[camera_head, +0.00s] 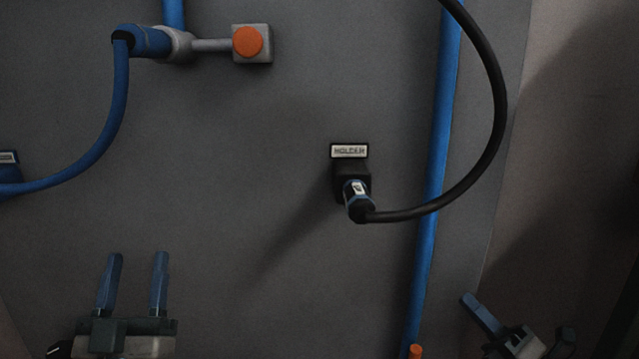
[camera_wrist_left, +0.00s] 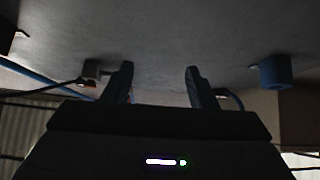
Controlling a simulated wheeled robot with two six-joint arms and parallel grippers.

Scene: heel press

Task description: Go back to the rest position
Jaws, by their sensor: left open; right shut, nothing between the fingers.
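My left gripper (camera_head: 138,257) is at the lower left of the head view, its two blue fingers parallel and apart with nothing between them. The open fingers also show in the left wrist view (camera_wrist_left: 158,68), with the grey panel beyond them. My right gripper (camera_head: 469,298) is at the lower right of the head view, shut and empty, partly cut off by the bottom edge. Both grippers are apart from the fittings on the panel.
A black plug (camera_head: 359,206) sits at the black holder (camera_head: 350,180), its black cable (camera_head: 503,110) looping right across a blue pipe (camera_head: 433,190). A blue connector (camera_head: 150,41) with a blue cable (camera_head: 117,110) is at upper left, beside an orange button (camera_head: 248,42). The panel's middle-left is clear.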

